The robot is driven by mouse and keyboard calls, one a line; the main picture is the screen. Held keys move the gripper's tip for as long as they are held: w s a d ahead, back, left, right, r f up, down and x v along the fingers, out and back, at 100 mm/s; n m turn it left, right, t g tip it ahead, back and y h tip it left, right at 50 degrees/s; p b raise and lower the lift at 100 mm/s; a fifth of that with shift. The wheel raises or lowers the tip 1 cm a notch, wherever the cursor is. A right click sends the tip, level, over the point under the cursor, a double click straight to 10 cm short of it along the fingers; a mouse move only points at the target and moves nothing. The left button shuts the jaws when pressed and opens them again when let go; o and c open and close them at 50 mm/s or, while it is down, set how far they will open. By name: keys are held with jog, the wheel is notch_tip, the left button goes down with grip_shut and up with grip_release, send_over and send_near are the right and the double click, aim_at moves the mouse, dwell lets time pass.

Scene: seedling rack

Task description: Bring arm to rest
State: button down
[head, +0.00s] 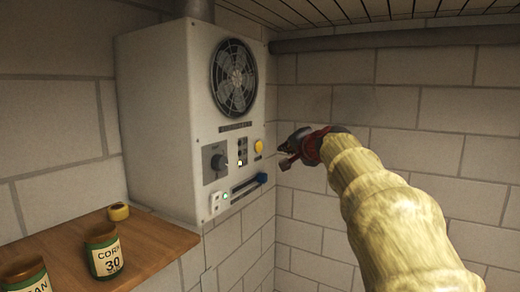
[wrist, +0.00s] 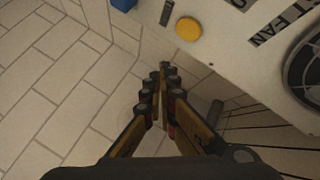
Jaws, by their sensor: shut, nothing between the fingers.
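My gripper (head: 290,149) shows in the head view at the end of my arm, to the right of a white wall-mounted fan unit. In the wrist view my gripper (wrist: 164,68) has its fingers together with nothing between them. The fan unit (head: 160,110) has a round dark fan, a black knob, a yellow button (head: 258,146) and a blue slider handle (head: 262,178). The wrist view shows the yellow button (wrist: 188,28) and part of the blue handle (wrist: 123,4) just beyond the fingertips. The fingertips look apart from the unit.
Block walls (head: 420,100) close the corner behind. A pipe (head: 400,38) runs under the ceiling.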

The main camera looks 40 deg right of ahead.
jog(key=shift+a, duration=0.1)
dwell(0.7)
jog(key=s+a+f+n+g+y+b, duration=0.1)
jog(key=s+a+f+n+g+y, duration=0.2)
jog(key=f, duration=0.7)
jog(key=s+a+f+n+g+b, duration=0.15)
jog(key=a+f, duration=0.25)
jog(key=f, duration=0.5)
jog(key=s+a+f+n+g+y+b, duration=0.1)
jog(key=s+a+f+n+b, duration=0.2)
jog(key=s+a+f+b, duration=0.4)
jog(key=s+a+f+n+g+y+b, duration=0.1)
jog(key=s+a+f+n+b, duration=0.3)
jog(key=a+f, duration=0.9)
jog(key=s+a+f+n+g+b, duration=0.2)
jog(key=s+a+f+b, duration=0.8)
jog(key=f, duration=1.1)
jog(key=shift+s+a+n+y, duration=0.25)
jog(key=shift+s+n+y, duration=0.15)
jog(key=shift+s+n, duration=0.95)
jog(key=shift+s, duration=0.1)
